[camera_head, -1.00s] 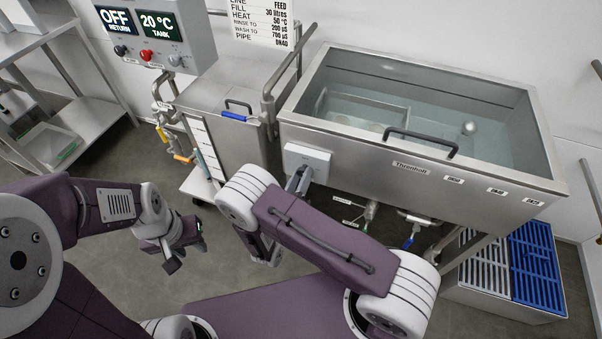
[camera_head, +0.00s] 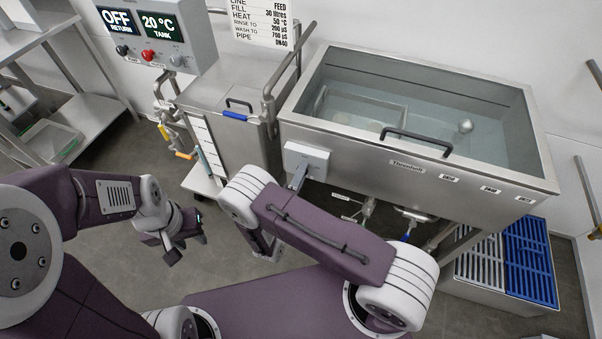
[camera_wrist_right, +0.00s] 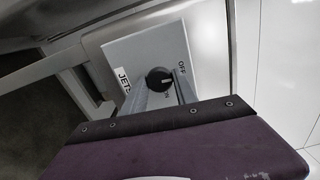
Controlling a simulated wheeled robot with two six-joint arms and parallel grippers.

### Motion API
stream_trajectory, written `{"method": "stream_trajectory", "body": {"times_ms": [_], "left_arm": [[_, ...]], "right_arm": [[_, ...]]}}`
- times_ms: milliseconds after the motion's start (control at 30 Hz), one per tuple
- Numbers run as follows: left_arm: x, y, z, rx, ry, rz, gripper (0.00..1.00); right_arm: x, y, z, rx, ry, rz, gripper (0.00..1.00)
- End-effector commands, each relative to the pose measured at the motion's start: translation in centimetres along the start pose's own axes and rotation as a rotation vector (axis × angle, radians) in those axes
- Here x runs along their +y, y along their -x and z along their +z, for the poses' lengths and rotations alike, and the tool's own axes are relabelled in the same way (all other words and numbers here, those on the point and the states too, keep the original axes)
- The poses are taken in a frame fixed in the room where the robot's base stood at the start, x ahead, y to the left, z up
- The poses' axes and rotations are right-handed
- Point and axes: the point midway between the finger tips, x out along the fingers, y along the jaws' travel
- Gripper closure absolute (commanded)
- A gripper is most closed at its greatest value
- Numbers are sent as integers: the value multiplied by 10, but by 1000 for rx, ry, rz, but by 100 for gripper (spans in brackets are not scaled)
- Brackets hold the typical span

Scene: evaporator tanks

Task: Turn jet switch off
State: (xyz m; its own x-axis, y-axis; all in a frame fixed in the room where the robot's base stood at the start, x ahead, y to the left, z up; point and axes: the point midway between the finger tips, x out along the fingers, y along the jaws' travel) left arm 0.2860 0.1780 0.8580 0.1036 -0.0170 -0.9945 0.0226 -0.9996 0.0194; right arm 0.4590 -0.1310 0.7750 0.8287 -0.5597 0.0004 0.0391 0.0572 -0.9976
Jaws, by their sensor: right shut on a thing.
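The jets switch box (camera_head: 306,158) is a pale box on the front left of the steel tank (camera_head: 430,172). In the right wrist view its panel (camera_wrist_right: 128,50) carries a JETS label, an OFF mark and a black round knob (camera_wrist_right: 158,79) with a short white line. The line does not clearly point at OFF. My right gripper (camera_wrist_right: 160,90) is shut on the knob, with its fingers partly hidden by my wrist. In the head view the right fingers (camera_head: 299,177) reach the box and the knob is hidden. My left gripper (camera_head: 186,248) hangs empty over the floor, fingers apart.
A control panel (camera_head: 158,35) reading OFF and 20 °C is at the upper left. A steel cabinet (camera_head: 230,95) with a blue-sleeved handle stands left of the tank. Pipes and valves (camera_head: 370,210) hang below the tank. A blue-and-grey grated bin (camera_head: 530,262) is at the right.

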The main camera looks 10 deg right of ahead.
Motion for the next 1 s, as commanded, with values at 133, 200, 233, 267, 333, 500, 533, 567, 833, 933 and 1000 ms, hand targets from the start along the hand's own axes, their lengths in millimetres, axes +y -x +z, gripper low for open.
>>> {"method": "stream_trajectory", "body": {"times_ms": [133,200,233,267,333,500,533,567,833,933,1000], "left_arm": [[0,1,0,0,0,0,64],[0,2,0,0,0,0,64],[0,2,0,0,0,0,64],[0,2,0,0,0,0,64],[0,2,0,0,0,0,64],[0,2,0,0,0,0,64],[0,2,0,0,0,0,64],[0,2,0,0,0,0,64],[0,2,0,0,0,0,64],[0,2,0,0,0,0,64],[0,2,0,0,0,0,64]], "right_arm": [[0,0,0,0,48,1,100],[0,0,0,0,63,1,100],[0,0,0,0,69,1,100],[0,0,0,0,73,1,100],[0,0,0,0,80,1,100],[0,0,0,0,86,1,100],[0,0,0,0,87,1,100],[0,0,0,0,87,1,100],[0,0,0,0,86,1,46],[0,0,0,0,86,1,45],[0,0,0,0,85,1,45]]}}
